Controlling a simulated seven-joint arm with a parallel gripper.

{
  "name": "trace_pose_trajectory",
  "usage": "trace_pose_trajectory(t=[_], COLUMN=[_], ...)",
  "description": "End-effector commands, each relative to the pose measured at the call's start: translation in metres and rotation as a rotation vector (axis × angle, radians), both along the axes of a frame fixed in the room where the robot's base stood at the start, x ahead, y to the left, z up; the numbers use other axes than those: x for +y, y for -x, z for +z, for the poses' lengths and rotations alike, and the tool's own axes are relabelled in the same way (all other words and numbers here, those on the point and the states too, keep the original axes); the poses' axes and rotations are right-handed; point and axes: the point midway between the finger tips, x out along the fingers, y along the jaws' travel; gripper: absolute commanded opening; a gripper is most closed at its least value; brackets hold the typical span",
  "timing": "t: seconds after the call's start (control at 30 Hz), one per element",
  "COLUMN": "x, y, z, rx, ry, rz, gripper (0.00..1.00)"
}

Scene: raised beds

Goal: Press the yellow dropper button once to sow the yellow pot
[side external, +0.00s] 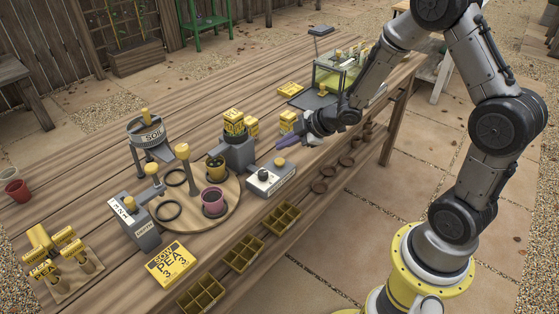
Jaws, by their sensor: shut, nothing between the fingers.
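A dark knob (263,175) is on the same box. A grey dropper (239,153) with a yellow seed box (234,122) on top stands behind the round wooden turntable (190,218).
Small brown pots (320,187) line the right edge.

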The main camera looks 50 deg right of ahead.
Motion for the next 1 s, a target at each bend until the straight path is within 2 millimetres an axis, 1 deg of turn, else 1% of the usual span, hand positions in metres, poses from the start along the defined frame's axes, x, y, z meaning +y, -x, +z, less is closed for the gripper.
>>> trace_pose_trajectory(t=[0.03,0.2,0.33,0.93,1.0], x=[0.000,0.000,0.000,0.000,0.004], y=[0.000,0.000,0.000,0.000,-0.001], z=[0.005,0.020,0.025,0.026,0.028], rx=[-0.001,-0.002,0.000,0.000,-0.005], ry=[0.002,0.000,0.001,0.001,0.002], rz=[0.001,0.001,0.000,0.001,0.009], gripper=[0.00,0.00,0.00,0.00,0.00])
